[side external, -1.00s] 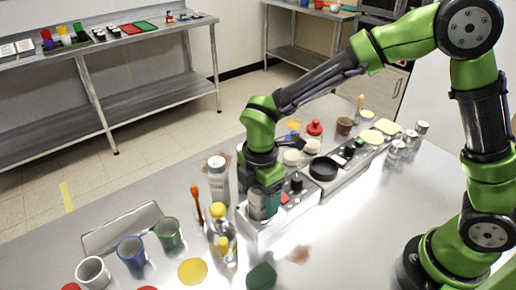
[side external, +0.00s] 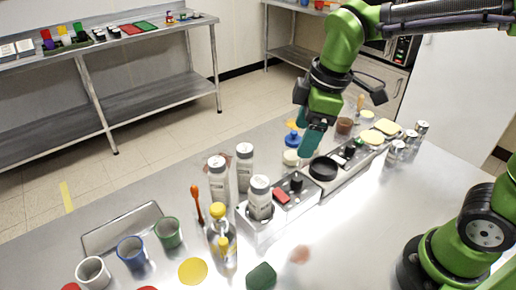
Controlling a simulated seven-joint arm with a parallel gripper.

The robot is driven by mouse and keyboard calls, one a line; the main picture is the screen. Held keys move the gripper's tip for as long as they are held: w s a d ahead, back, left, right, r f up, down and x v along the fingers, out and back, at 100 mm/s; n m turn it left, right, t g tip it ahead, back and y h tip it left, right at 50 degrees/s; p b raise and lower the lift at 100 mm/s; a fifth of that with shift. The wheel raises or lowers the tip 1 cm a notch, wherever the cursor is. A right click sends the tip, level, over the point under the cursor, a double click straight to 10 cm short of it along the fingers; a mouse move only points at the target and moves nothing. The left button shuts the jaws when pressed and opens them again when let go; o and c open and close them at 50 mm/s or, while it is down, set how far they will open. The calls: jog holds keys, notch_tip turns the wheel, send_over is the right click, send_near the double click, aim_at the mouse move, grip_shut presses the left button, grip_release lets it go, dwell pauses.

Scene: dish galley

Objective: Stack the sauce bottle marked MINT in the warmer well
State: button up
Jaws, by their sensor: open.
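Three pale grey bottles with white caps stand upright near the middle. One bottle (side external: 260,204) stands in the well at the left end of the white warmer unit (side external: 262,234), its lower part hidden by the well. Another bottle (side external: 217,184) and a third bottle (side external: 244,168) stand on the counter behind and left of it. Their labels are too small to read, so I cannot tell which says MINT. My gripper (side external: 311,145) is open, pointing down behind the warmer, to the right of and apart from the bottles. Nothing shows held in it.
A black pan (side external: 323,168) sits on the unit to the right. A yellow-capped clear bottle (side external: 219,228) and orange-red utensil (side external: 197,203) stand close left of the warmer. Cups (side external: 168,232) stand at front left. The front right counter is mostly clear.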

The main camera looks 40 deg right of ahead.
jog(key=s+d+r+m+t+y, duration=0.1)
jog(key=s+d+m+t, duration=0.3)
jog(key=s+d+m, duration=0.4)
jog(key=m, duration=0.5)
jog(key=shift+d+m+t, duration=0.25)
jog(key=shift+m+t, duration=0.15)
